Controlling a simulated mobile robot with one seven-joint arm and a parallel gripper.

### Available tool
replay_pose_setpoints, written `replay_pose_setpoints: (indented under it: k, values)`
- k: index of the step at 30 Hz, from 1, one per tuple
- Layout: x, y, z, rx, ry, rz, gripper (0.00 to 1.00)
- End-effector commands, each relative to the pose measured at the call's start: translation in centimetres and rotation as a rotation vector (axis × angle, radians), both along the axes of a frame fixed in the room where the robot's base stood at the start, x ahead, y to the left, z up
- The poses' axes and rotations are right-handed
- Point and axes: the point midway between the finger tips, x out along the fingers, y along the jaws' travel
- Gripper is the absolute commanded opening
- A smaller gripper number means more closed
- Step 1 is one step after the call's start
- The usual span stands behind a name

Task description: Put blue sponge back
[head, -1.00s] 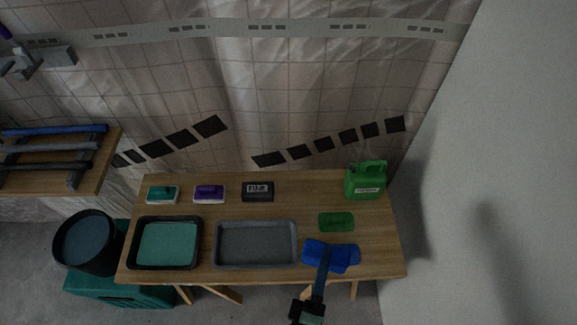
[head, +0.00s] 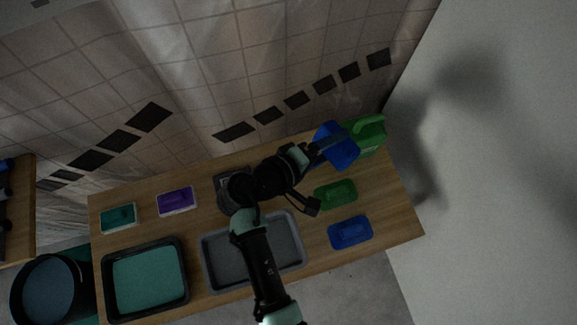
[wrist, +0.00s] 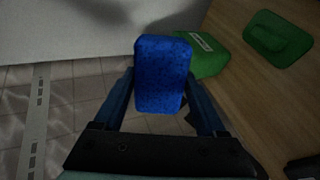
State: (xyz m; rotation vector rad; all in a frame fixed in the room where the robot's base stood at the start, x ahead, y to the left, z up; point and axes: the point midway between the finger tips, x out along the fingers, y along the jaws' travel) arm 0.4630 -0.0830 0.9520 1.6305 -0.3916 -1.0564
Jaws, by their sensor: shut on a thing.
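My gripper (wrist: 160,92) is shut on the blue sponge (wrist: 161,72), a rough, rounded block between the two blue fingers.
A similar green holder (head: 335,194) lies behind the blue one. A grey tray (head: 213,276) is partly under my arm. A black tray with teal contents (head: 107,306) and teal and purple blocks (head: 178,200) are at left. A wall stands right of the table (head: 398,215).

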Motion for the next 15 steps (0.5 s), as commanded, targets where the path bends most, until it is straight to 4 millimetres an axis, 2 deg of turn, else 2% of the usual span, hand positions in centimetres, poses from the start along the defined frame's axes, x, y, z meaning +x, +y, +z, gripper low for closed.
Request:
replay_pose_setpoints:
  k: [1, 6, 10, 13, 15]
  values:
    - [0.3, -0.4, -1.4, 0.051, 0.024, -0.094, 0.16]
    - [0.1, -1.6, -4.5, 0.227, 0.108, -0.393, 0.16]
    - [-0.1, -1.6, -7.7, 0.421, 0.144, -0.641, 0.16]
    - [0.2, -0.3, -11.3, 0.656, 0.142, -0.862, 0.16]
    - [0.7, 1.4, -12.9, 0.810, 0.122, -0.961, 0.16]
